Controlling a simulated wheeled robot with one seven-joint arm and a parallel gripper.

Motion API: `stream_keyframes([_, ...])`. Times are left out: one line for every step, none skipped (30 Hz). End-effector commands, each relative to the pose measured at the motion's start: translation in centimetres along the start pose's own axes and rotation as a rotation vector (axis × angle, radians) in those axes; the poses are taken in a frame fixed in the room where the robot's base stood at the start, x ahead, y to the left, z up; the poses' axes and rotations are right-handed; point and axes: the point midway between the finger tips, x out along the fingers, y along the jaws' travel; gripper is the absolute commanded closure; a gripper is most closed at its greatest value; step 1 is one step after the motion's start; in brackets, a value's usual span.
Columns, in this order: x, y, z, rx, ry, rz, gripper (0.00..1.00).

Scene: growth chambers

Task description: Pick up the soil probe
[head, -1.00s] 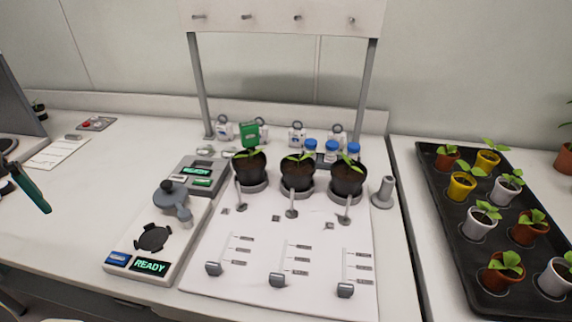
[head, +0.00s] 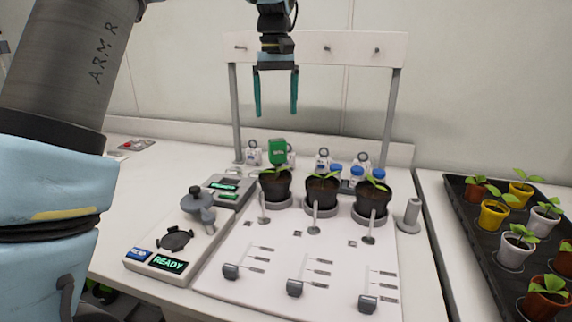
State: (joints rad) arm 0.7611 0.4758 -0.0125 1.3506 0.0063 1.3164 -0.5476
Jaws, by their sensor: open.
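The soil probe appears to be the green-headed device (head: 277,151) standing in the leftmost of three dark plant pots (head: 275,186). Its head shows above the pot rim; its lower part is hidden in the pot. My gripper (head: 276,112) points down with its two teal fingers spread apart and nothing between them. In the picture it is straight above the green head, with a gap between the fingertips and the head. How far it is in depth is hard to tell.
A rack frame (head: 388,103) with pegs stands behind the pots. Blue-capped bottles (head: 357,174) and small white containers stand behind them. A device with a READY display (head: 168,263) is at front left. A black plant tray (head: 478,230) is at right.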

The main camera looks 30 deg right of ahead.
Motion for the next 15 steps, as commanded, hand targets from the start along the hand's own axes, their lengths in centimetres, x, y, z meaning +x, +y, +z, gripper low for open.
stream_keyframes([0.8,-0.1,0.1,0.0,-0.004,-0.002,0.07])
stream_keyframes([1.3,-0.1,0.1,0.0,-0.004,-0.002,0.07])
stream_keyframes([1.9,-0.1,0.1,0.0,-0.003,-0.002,0.07])
stream_keyframes([2.4,-0.1,0.1,0.0,-0.003,-0.002,0.07])
stream_keyframes([2.8,-0.1,0.1,0.0,-0.003,-0.002,0.07])
stream_keyframes([3.3,-0.1,0.1,0.0,-0.002,-0.001,0.07])
stream_keyframes([3.6,-0.1,0.1,0.0,-0.002,-0.001,0.07])
stream_keyframes([3.9,-0.1,0.1,0.0,-0.002,-0.001,0.07])
stream_keyframes([4.2,-0.1,0.0,0.0,-0.001,-0.001,0.07])
stream_keyframes([4.3,-0.1,0.0,0.0,0.0,0.0,0.07])
stream_keyframes([4.5,-0.1,0.0,0.0,0.0,0.0,0.07])
stream_keyframes([4.7,-0.1,0.1,0.0,-0.001,-0.001,0.07])
stream_keyframes([5.0,-0.1,0.1,0.0,-0.002,-0.001,0.07])
stream_keyframes([5.2,-0.1,0.2,0.001,-0.002,-0.001,0.07])
stream_keyframes([5.7,0.0,0.3,0.001,-0.003,-0.002,0.07])
